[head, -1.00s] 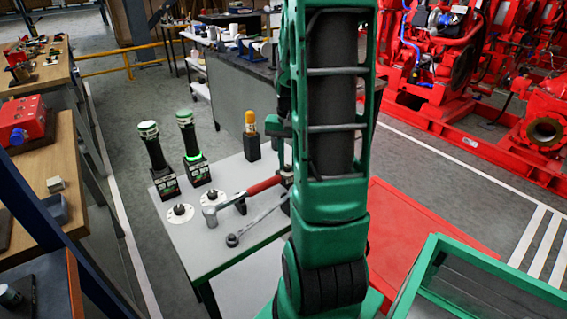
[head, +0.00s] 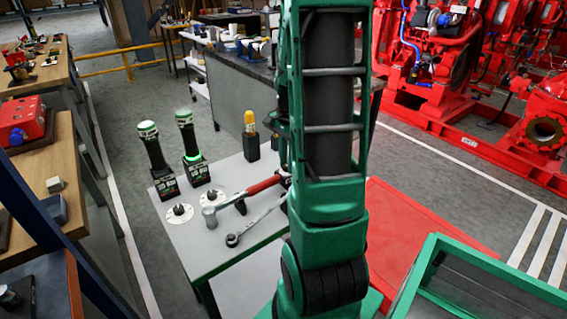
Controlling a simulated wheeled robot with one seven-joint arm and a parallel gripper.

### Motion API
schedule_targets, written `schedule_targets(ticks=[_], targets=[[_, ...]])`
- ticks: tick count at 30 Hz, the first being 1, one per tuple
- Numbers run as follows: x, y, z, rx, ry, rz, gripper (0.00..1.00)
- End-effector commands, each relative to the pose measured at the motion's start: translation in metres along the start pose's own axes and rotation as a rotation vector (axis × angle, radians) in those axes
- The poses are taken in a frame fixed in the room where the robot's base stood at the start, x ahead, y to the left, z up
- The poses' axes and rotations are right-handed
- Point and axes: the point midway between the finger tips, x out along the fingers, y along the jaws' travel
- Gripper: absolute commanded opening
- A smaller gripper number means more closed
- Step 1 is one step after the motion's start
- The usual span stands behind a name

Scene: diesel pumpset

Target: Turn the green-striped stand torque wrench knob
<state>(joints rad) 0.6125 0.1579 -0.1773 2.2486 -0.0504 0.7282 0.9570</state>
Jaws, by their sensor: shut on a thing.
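Two black upright tools with green-and-white tops stand in dark bases on the grey table (head: 215,262). The left tool (head: 154,150) has green marks on its base (head: 166,187). The right tool (head: 189,139) has a bright green ring above its base (head: 197,174).
A red panel (head: 415,225) and green-framed bin (head: 480,285) are at the right. Grey floor lies left of the table.

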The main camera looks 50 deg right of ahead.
Motion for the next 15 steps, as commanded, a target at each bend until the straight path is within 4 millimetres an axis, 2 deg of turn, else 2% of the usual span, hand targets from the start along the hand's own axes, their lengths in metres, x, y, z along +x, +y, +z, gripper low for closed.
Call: schedule_targets(ticks=[13,14,15], targets=[[0.0002,-0.0002,0.0014,0.007,-0.002,0.001,0.0],[0.0003,-0.0002,0.0015,0.007,-0.002,0.001,0.23],[0.0002,-0.0002,0.0015,0.007,-0.003,0.001,0.32]])
